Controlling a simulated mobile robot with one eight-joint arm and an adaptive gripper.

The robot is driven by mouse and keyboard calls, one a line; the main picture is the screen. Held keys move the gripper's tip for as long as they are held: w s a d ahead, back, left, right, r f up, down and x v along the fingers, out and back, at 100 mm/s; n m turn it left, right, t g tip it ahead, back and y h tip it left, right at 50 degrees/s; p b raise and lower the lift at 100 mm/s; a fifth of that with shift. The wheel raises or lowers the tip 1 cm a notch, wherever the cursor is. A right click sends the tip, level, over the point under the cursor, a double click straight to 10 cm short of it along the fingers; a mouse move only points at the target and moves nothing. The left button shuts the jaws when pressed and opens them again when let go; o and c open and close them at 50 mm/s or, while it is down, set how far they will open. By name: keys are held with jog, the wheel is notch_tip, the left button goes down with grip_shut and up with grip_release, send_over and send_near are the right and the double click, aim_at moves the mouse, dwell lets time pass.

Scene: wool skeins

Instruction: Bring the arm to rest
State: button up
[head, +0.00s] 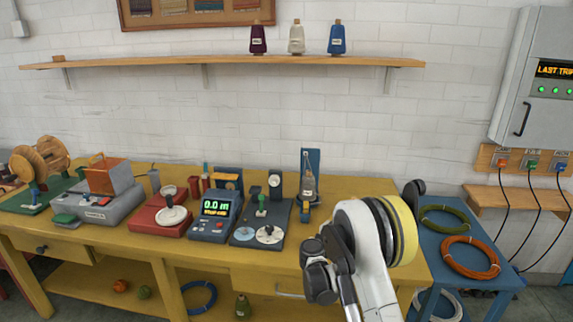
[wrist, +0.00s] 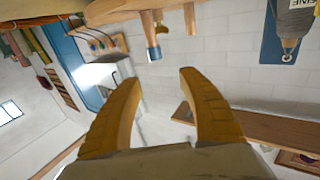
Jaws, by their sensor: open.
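My arm (head: 372,250) rises from the bottom of the head view, in front of the right part of the yellow workbench (head: 340,193). It is bent, and its upper part hides some of the bench's right end. My gripper cannot be made out in the head view. In the wrist view my gripper (wrist: 160,80) shows two yellow fingers spread apart. Nothing is between them; the white wall lies beyond. The wrist view is strongly tilted.
Several devices stand along the bench, including a meter (head: 214,218) and a grey cone on a blue stand (head: 309,183). A blue table (head: 437,250) with green and orange coils is right of my arm. A wall shelf (head: 230,63) holds three cones.

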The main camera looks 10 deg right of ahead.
jog(key=a+r+n+t+y, duration=0.3)
jog(key=a+r, duration=0.1)
jog(key=r, duration=0.6)
jog(key=a+r+n+t+y, duration=0.2)
jog(key=a+r+t+y, duration=0.15)
jog(key=r, duration=0.65)
jog(key=s+a+r+n+y, duration=0.5)
jog(key=s+a+r+y, duration=0.15)
jog(key=a, duration=0.25)
jog(key=s+a+f+n+g+y, duration=0.1)
jog(key=s+a+f+g+y, duration=0.15)
jog(key=s, duration=0.65)
jog(key=s+a+f+n+g+y, duration=0.1)
jog(key=s+a+f+g, duration=0.15)
jog(key=s, duration=0.65)
jog(key=s+d+f+m+g+h, duration=0.1)
jog(key=s+d+f+g, duration=0.2)
jog(key=s+f, duration=0.3)
jog(key=s+d+f+m+g+h, duration=0.1)
jog(key=s+d+f+g, duration=0.2)
jog(key=s, duration=1)
notch_tip(320, 180, down, 3)
jog(key=shift+r+h, duration=0.1)
jog(key=shift+h, duration=0.25)
jog(key=shift+w, duration=0.1)
jog(key=shift+d, duration=0.1)
